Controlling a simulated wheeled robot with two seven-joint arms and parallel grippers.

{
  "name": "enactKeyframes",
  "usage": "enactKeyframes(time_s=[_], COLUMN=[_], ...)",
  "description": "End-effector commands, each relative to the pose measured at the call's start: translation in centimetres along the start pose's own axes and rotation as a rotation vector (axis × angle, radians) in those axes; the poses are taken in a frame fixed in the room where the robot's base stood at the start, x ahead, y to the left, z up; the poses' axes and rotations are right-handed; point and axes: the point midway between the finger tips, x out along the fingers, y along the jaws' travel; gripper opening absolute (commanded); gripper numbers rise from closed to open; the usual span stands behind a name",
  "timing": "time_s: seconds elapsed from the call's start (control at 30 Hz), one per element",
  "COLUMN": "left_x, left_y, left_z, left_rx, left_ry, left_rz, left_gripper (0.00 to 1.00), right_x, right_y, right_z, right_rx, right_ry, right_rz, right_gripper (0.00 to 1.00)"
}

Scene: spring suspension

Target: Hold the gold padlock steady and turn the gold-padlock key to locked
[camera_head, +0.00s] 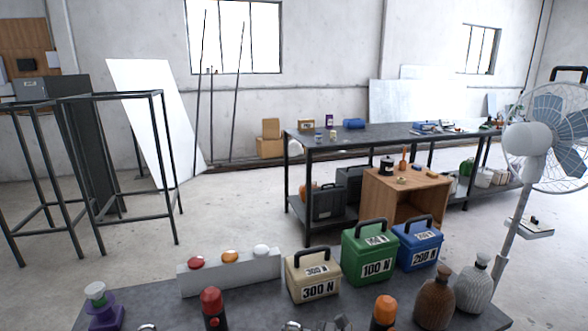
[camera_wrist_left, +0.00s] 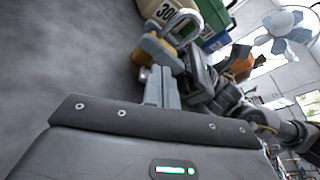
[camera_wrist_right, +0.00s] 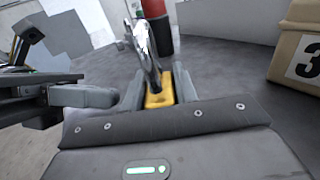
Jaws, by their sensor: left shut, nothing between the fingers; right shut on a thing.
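The gold padlock (camera_wrist_right: 160,97) sits between the fingers of my right gripper (camera_wrist_right: 157,92), which is shut on its body. Its silver shackle (camera_wrist_right: 143,45) stands up from it. In the left wrist view the padlock (camera_wrist_left: 161,57) shows partly behind my right gripper's fingers, with the shackle (camera_wrist_left: 182,20) beyond. My left gripper (camera_wrist_left: 160,74) is shut and empty, its tips close to the padlock's near side. A small metal bit (camera_wrist_left: 143,74) shows beside the left fingertips; I cannot tell if it is the key.
A beige 300 N box (camera_head: 313,276), a green 100 N box (camera_head: 370,252) and a blue 200 N box (camera_head: 418,246) stand on the table. A button panel (camera_head: 229,273) is to their left. A red-topped bottle (camera_wrist_right: 158,28) stands just beyond the padlock.

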Motion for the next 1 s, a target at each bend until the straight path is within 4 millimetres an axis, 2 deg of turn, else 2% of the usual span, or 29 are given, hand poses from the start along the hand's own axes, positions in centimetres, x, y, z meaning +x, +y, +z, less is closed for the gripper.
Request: enactKeyframes(time_s=[0.47, 1.0], left_x=[0.0, 0.0], left_y=[0.2, 1.5], left_z=[0.1, 0.1], left_rx=[0.000, 0.000], left_ry=[0.000, 0.000], left_rz=[0.001, 0.001], left_gripper=[0.00, 0.00], right_x=[0.0, 0.0], right_y=[0.0, 0.0], right_z=[0.0, 0.0], right_rx=[0.000, 0.000], right_ry=[0.000, 0.000], right_rz=[0.000, 0.000], right_gripper=[0.00, 0.00])
